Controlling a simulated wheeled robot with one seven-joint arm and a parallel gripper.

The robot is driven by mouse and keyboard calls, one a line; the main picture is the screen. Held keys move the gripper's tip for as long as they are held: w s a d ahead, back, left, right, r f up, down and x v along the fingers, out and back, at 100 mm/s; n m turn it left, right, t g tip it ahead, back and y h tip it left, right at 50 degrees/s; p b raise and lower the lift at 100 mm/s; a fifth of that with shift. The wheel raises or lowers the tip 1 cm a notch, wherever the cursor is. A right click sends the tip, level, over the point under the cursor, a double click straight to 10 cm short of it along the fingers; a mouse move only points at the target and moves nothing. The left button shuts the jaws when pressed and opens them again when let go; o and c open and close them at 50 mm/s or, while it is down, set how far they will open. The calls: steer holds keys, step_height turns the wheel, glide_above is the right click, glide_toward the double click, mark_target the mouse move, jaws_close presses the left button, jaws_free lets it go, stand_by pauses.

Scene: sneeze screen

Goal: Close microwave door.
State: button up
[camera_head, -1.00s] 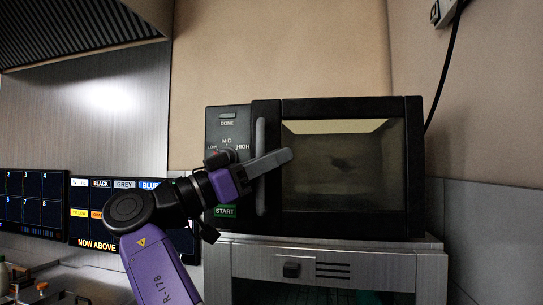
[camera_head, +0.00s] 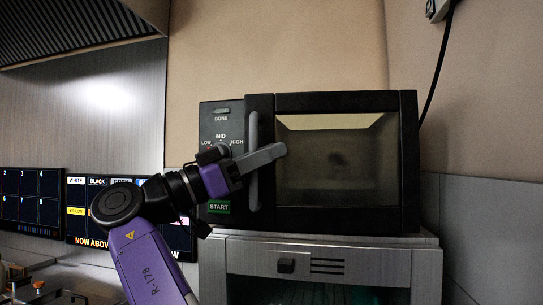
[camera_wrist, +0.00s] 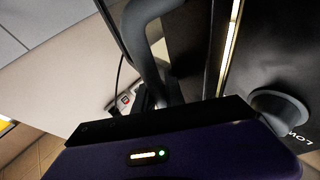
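The black microwave (camera_head: 222,170) stands on a metal cabinet, with its control panel at the left. Its door (camera_head: 345,165) has a dark window and a vertical grey handle (camera_head: 253,185) at its left side. In the wrist view, a lit strip shows between the door side and the panel with the knob (camera_wrist: 280,108), so the door looks slightly ajar. My gripper (camera_head: 283,150) is in front of the door, its grey finger lying across the handle, tip over the window's left edge. Contact is unclear. Only one finger shows clearly, so its opening cannot be read. The handle (camera_wrist: 145,40) also shows in the wrist view.
The metal cabinet (camera_head: 385,265) is directly below the microwave. A wall stands close on the right, with a black cable (camera_head: 440,70). Dark menu screens (camera_head: 35,200) are on the left, and a vent hood (camera_head: 70,30) is above them.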

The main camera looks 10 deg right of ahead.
steer(key=w+v, duration=0.1)
steer(key=v, duration=0.6)
steer(key=shift+s+a+f+n+t+b, duration=0.25)
steer(key=shift+s+a+n+t+b, duration=0.1)
steer(key=shift+t+b, duration=0.1)
steer(key=shift+d, duration=0.1)
